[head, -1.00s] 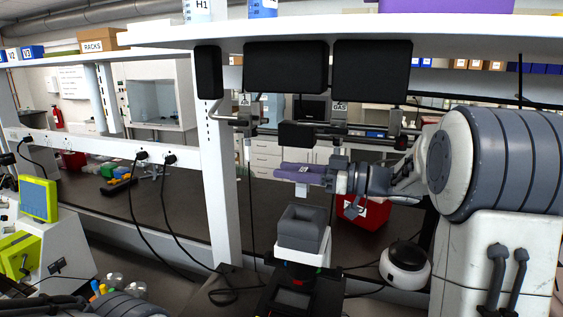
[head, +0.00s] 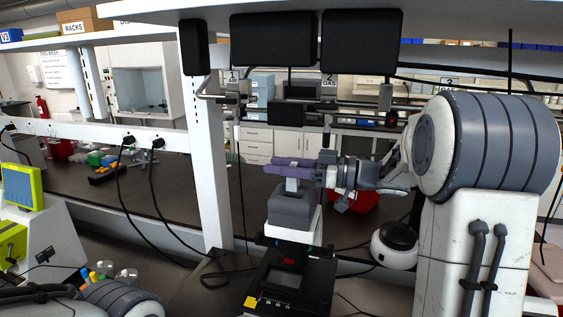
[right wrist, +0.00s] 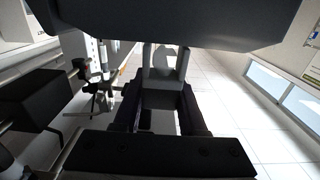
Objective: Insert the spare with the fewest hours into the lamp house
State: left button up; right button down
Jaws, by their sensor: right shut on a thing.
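The lamp house appears to be the grey open-topped box (head: 289,212) on a white block above a black stand, in the middle of the head view. My right gripper (head: 292,166), with purple fingers, reaches in from the right and is shut on a small pale spare (head: 292,184). The spare hangs below the fingers, right over the box's opening. Whether its lower end is inside the box or just above it, I cannot tell. Any hours marking on it is too small to read. In the right wrist view the two fingers (right wrist: 166,65) show close together. My left gripper is out of view.
A white round device with a black top (head: 395,243) stands right of the stand. A red box (head: 358,200) is behind my right gripper. A white post (head: 208,170) rises left of the stand. Black monitors (head: 273,39) hang above. Cables lie on the bench.

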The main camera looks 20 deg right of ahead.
aim_at(282, 190)
jog(key=shift+f, duration=0.2)
dwell(0.4)
jog(key=shift+f+b, duration=0.35)
jog(key=shift+f, duration=0.15)
dwell(0.4)
jog(key=shift+f+b, duration=0.35)
jog(key=shift+f, duration=0.45)
jog(key=shift+f, duration=0.4)
jog(key=shift+c, duration=1.9)
grip_release()
